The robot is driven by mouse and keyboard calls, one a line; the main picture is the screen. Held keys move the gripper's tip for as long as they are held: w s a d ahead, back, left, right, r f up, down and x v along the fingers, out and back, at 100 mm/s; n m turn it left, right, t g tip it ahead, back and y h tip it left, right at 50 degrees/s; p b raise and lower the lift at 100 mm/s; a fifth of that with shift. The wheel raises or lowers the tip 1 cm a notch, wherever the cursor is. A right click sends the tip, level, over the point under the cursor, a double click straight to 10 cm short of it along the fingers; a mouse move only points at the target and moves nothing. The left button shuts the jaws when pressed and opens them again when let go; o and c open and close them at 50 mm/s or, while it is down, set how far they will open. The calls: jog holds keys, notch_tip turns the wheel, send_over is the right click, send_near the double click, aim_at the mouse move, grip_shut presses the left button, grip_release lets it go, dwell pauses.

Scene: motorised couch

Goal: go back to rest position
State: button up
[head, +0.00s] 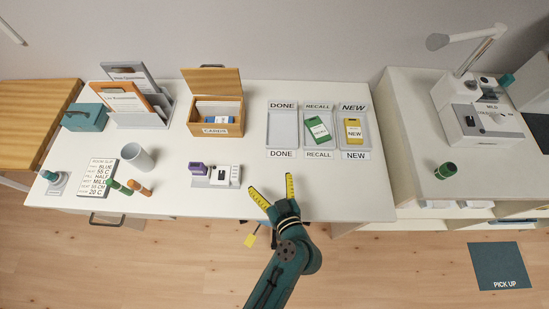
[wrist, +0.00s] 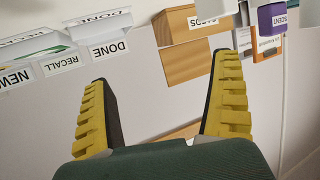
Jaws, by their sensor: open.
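My gripper (head: 273,192) is open and empty, with two yellow ridged fingers spread apart. In the head view it is above the front edge of the white desk (head: 330,190), in front of the tray row. My dark green arm reaches up to it from the bottom. In the wrist view my gripper (wrist: 164,100) has nothing between its fingers. The view there is tilted, with the trays' DONE and RECALL labels at left and the wooden cards box (wrist: 185,50) at the top.
Trays marked DONE (head: 283,130), RECALL and NEW hold a green card (head: 318,129) and a yellow card (head: 354,131). A purple item (head: 197,169) and a grey cup (head: 137,157) stand left of my gripper. A side table (head: 425,150) with a machine (head: 485,118) stands right. Floor is open in front.

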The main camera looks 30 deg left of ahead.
jog(key=w+d+r+t+h, duration=0.1)
jog(key=w+d+r+t, duration=0.2)
jog(key=r, duration=0.7)
jog(key=w+d+r+n+t+h, duration=0.15)
jog(key=w+d+r, duration=0.25)
jog(key=r, duration=0.6)
jog(key=w+d+r+m+t+h, duration=0.1)
jog(key=w+d+r+t, duration=0.25)
jog(key=r, duration=0.65)
jog(key=s+d+r+m+t+h, duration=0.3)
jog(key=s+d+r+m+h, duration=0.3)
jog(key=r, duration=0.3)
jog(key=s+d+r+m+t+h, duration=0.35)
jog(key=d+r+m, duration=0.3)
jog(key=r, duration=0.25)
notch_tip(320, 180, up, 31)
jog(key=p, duration=3)
jog(key=shift+d+f, duration=0.15)
jog(key=shift+d, duration=0.1)
jog(key=shift+s+g, duration=0.1)
jog(key=shift+g, duration=0.15)
